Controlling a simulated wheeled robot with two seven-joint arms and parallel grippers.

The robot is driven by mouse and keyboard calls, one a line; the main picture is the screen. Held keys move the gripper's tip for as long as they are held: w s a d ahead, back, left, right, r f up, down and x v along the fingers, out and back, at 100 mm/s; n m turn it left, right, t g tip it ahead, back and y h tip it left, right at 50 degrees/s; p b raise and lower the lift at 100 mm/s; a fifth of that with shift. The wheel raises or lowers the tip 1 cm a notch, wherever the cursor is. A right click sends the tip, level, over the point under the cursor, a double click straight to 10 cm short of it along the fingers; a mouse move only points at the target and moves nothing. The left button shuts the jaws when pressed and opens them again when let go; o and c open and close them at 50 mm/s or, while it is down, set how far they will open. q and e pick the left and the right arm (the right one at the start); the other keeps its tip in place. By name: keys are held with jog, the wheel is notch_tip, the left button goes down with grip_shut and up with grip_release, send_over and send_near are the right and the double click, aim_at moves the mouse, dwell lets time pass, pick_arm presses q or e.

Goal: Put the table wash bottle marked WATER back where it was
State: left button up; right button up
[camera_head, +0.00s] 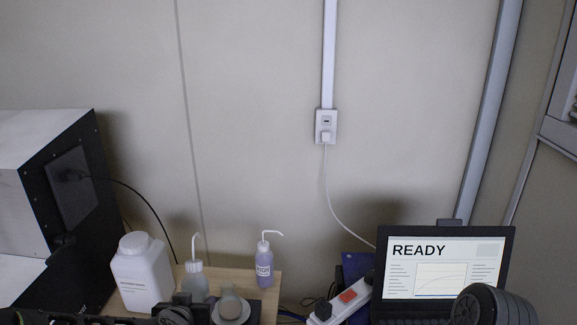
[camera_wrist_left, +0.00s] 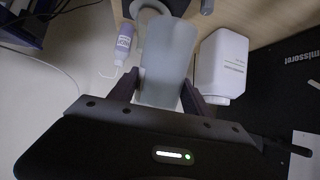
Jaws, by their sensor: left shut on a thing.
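A translucent grey wash bottle (camera_head: 195,284) with a white bent spout stands upright at the wooden table in the head view. My left gripper (camera_head: 194,301) is shut on it; the wrist view shows the pale bottle body (camera_wrist_left: 168,62) between the two dark fingers (camera_wrist_left: 158,92). No marking is readable on its visible side. A second wash bottle (camera_head: 264,268), with violet liquid and a label too small to read, stands to the right; it also shows in the left wrist view (camera_wrist_left: 123,42). My right gripper is not in view.
A white jug (camera_head: 142,273) stands close left of the held bottle. A small round grey vessel (camera_head: 231,308) stands close right. A black-sided analyser (camera_head: 75,215) is at the left. A READY laptop (camera_head: 443,262) and power strip (camera_head: 341,303) are at the right. Some bare tabletop (camera_head: 228,274) shows.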

pick_arm(q)
jog(key=shift+w+d+r, duration=0.15)
jog(key=shift+d+r, duration=0.15)
jog(key=shift+r, duration=0.2)
jog(key=shift+w+d+r, duration=0.15)
jog(key=shift+d+r, duration=0.15)
jog(key=shift+r, duration=0.2)
jog(key=shift+d+h, duration=0.25)
jog(key=shift+h, duration=0.05)
